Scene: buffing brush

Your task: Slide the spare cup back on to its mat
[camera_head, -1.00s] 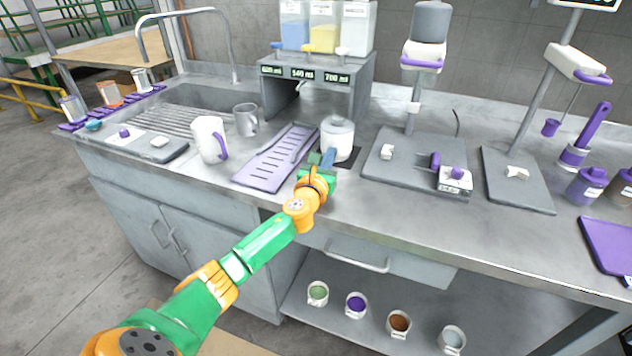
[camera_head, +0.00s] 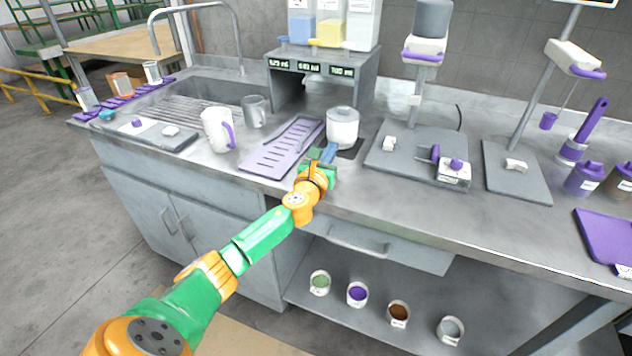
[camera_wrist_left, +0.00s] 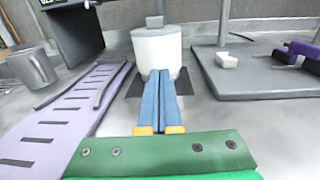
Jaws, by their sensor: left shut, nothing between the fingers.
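The spare cup appears to be the white round pot with a grey knobbed lid (camera_head: 342,127), upright at the middle of the counter. In the left wrist view it stands straight ahead (camera_wrist_left: 157,50). A dark square mat (camera_head: 352,149) shows partly from under it; in the wrist view the mat (camera_wrist_left: 184,82) shows on both sides of my fingers. The cup covers the rest of it. My left gripper (camera_head: 329,153) is shut and empty, its blue fingers (camera_wrist_left: 160,82) pointing at the cup's lower front. I cannot tell whether the tips touch it. My right gripper is out of view.
A slotted purple tray (camera_head: 283,150) lies just left of the cup, with a white mug (camera_head: 218,130) and a grey mug (camera_head: 254,111) beyond. A dispenser stand (camera_head: 322,75) is behind. A grey scale board (camera_head: 415,155) stands to the right.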

